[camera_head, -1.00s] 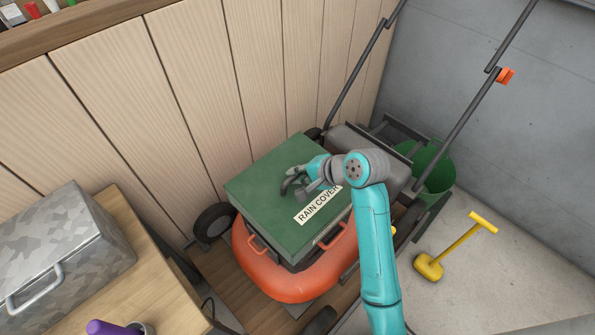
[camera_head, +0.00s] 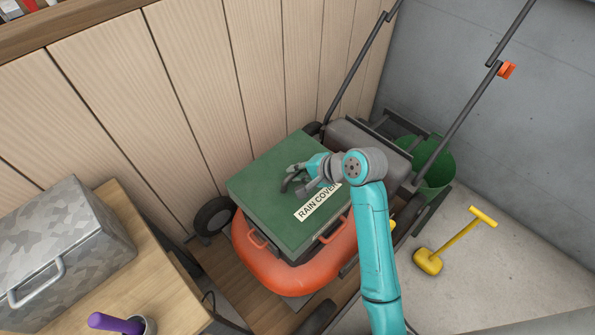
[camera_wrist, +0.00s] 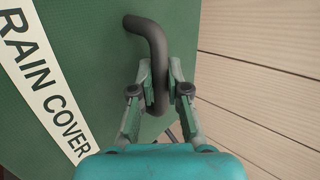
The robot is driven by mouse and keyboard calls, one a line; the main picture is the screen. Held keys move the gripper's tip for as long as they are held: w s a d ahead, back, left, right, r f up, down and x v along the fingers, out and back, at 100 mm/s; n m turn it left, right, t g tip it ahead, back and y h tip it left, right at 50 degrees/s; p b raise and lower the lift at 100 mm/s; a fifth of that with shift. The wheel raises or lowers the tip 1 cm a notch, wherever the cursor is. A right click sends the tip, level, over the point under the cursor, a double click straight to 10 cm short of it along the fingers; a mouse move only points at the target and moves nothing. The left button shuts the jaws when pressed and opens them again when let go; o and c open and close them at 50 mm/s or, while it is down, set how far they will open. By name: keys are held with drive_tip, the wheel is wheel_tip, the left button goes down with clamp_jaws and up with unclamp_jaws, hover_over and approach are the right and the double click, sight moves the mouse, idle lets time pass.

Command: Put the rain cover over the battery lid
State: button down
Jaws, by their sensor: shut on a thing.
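The green rain cover (camera_head: 262,190), a flat box shape with a white "RAIN COVER" label, sits on top of the orange mower body (camera_head: 283,267). My gripper (camera_head: 291,183) is at the black handle on the cover's top. In the wrist view my gripper (camera_wrist: 154,97) is shut on the black curved handle (camera_wrist: 151,38), with a finger on each side. The battery lid is not visible; the cover hides what lies under it. I cannot tell whether the cover is fully seated.
A wooden bench (camera_head: 172,275) at the left holds a grey metal case (camera_head: 60,250) and a purple-handled tool (camera_head: 115,323). The mower's handle bars (camera_head: 450,135) rise at the right. A panelled wall (camera_head: 150,110) is close behind.

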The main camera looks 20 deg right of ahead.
drive_tip(key=shift+f, duration=0.15)
drive_tip(key=c, duration=1.1)
unclamp_jaws()
drive_tip(key=v, duration=1.2)
